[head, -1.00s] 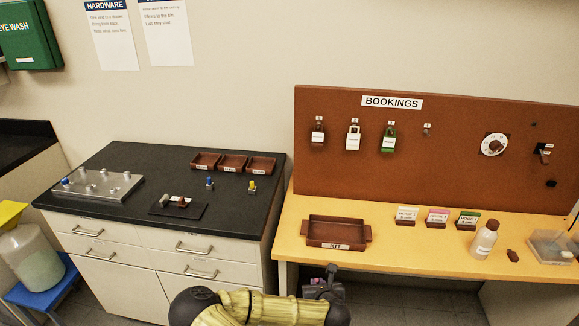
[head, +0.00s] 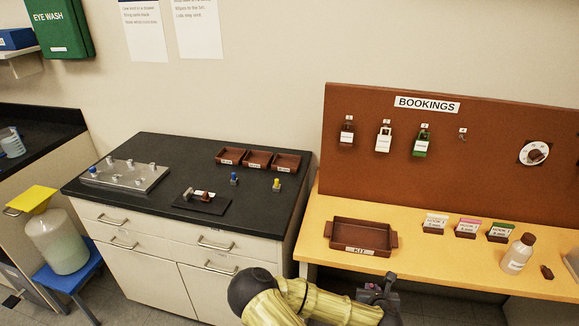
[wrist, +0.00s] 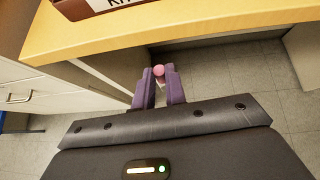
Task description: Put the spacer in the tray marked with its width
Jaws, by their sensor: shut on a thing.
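My gripper (wrist: 160,88) is shut on a small piece with a round pink top (wrist: 158,70). In the head view my gripper (head: 376,290) is low, in front of the wooden bench and below its top. Most of the held piece is hidden by the fingers; its width cannot be read. Three small brown trays stand in a row at the back of the black counter: left (head: 229,162), middle (head: 256,166) and right (head: 286,170). Each has a white front label too small to read. My gripper is well to the right of them and nearer me.
On the counter (head: 130,213) are a blue-topped piece (head: 234,179), a yellow-topped piece (head: 276,185), a dark mat (head: 215,209) with small items, and a metal plate (head: 145,181) with several pegs.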

